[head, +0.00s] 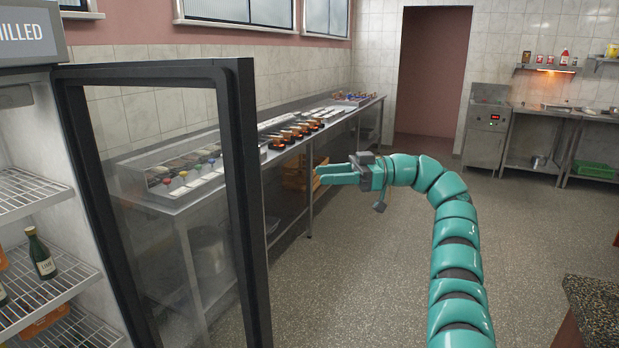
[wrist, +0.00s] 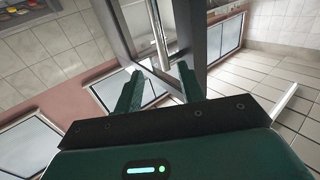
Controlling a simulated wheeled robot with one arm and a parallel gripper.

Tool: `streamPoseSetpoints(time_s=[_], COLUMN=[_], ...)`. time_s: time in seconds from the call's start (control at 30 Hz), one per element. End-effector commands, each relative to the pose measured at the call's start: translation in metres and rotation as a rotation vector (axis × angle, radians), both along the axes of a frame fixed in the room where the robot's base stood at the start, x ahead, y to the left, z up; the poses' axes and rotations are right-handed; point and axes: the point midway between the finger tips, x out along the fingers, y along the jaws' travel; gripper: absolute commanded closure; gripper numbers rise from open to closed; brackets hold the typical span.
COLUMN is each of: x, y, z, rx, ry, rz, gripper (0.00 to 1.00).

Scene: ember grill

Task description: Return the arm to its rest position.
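My teal arm (head: 458,255) rises at the right of centre in the head view and bends over to the left. My gripper (head: 322,174) is at its end, pointing left over open floor, between the fridge door and the doorway. In the wrist view the two green fingers of my gripper (wrist: 158,85) stand apart with nothing between them. Behind them a grey frame and windows show, tilted.
A glass fridge door (head: 242,200) stands open at the left, beside shelves with bottles (head: 41,256). A long steel counter (head: 215,165) with food trays runs along the left wall. A dark speckled countertop (head: 597,305) is at the lower right. The middle floor is clear.

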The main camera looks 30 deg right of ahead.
Motion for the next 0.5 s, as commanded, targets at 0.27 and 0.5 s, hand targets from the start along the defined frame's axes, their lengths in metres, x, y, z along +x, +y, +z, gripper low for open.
streamPoseSetpoints(time_s=[0.27,0.5], x=[-0.0056,-0.0054], y=[-0.0113,-0.0113], z=[0.0012,0.0009], rx=[0.0,0.0], ry=[-0.003,-0.002], rz=[-0.001,-0.001], gripper=[0.6,0.6])
